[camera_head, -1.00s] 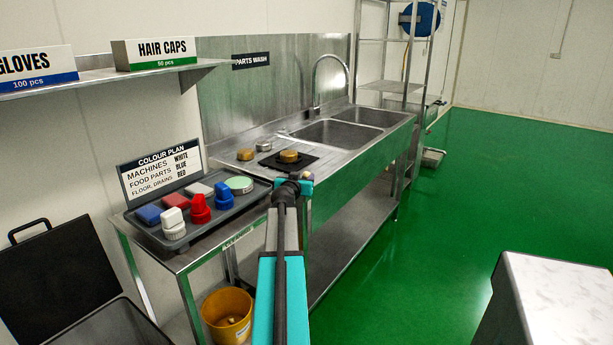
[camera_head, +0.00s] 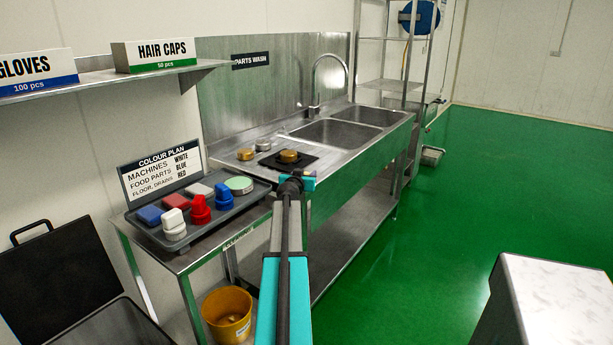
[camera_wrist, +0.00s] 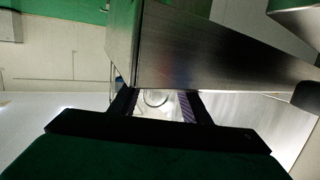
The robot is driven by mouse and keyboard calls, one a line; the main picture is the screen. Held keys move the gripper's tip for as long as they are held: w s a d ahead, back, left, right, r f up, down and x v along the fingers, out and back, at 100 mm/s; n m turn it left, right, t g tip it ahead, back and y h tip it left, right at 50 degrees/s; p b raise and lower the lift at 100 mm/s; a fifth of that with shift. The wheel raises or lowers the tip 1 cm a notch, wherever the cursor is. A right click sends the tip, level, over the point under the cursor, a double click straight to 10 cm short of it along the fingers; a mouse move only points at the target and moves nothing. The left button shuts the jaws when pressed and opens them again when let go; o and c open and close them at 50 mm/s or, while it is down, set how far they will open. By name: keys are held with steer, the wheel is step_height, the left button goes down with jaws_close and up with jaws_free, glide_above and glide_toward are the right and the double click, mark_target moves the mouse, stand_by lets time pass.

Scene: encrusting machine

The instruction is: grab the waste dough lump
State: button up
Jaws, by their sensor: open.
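I cannot clearly make out the waste dough lump in either view. A yellow bucket (camera_head: 227,303) stands low under the left end of the steel bench, and a small pale patch (camera_head: 233,319) shows inside it; I cannot tell whether that is dough. My gripper (camera_head: 297,184) is above the bench's front edge, well above the bucket and to its right. In the wrist view my gripper (camera_wrist: 157,103) has its two dark fingers spread, with only background between them.
A grey tray (camera_head: 252,199) holds coloured brushes and pads on the bench (camera_head: 196,258). Brass parts, one on a black mat (camera_head: 270,161), sit near the sinks (camera_head: 330,131). A black open-lidded box (camera_head: 60,270) stands left. A white-topped block (camera_head: 560,290) is right. The green floor between is clear.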

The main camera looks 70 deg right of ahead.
steer(key=shift+c, duration=0.3)
jaws_close()
steer(key=shift+r, duration=0.1)
steer(key=shift+r, duration=1.7)
steer(key=s+a, duration=0.4)
steer(key=a, duration=0.3)
steer(key=s+a+r+b, duration=0.1)
steer(key=s+a, duration=0.3)
steer(key=a, duration=0.2)
steer(key=shift+s+a+r+b, duration=0.15)
steer(key=shift+a+r+b, duration=0.05)
steer(key=shift+a+b, duration=0.15)
